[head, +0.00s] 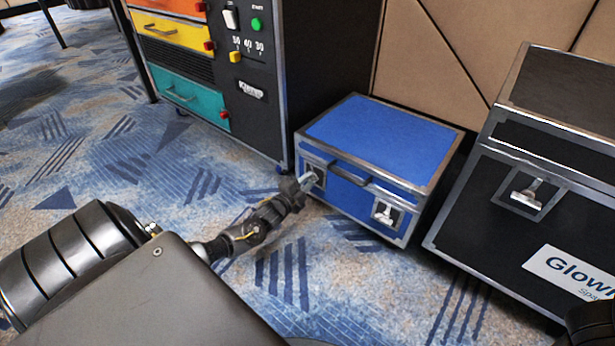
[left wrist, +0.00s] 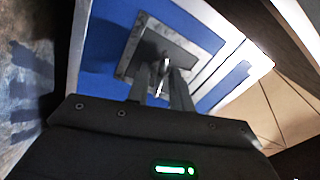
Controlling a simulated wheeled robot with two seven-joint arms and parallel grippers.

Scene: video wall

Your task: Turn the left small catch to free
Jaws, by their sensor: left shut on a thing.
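The blue case (head: 378,139) with metal edges stands on the carpet in the head view. Its left small catch sits in a metal plate on the front face, mostly hidden by my gripper in that view. In the left wrist view the catch (left wrist: 163,66) shows as a small metal piece on its grey plate (left wrist: 176,52). My left gripper (head: 308,180) is at this catch. Its two fingers (left wrist: 161,80) are shut on it, one on each side. The right small catch (head: 384,212) is in view and untouched. My right gripper is not clearly in view.
A dark handle (head: 350,175) lies between the two catches. A larger black case (head: 480,205) with its own catch (head: 526,196) stands to the right. A black cabinet with coloured drawers (head: 190,95) stands behind left. Patterned carpet (head: 90,150) is free at the left.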

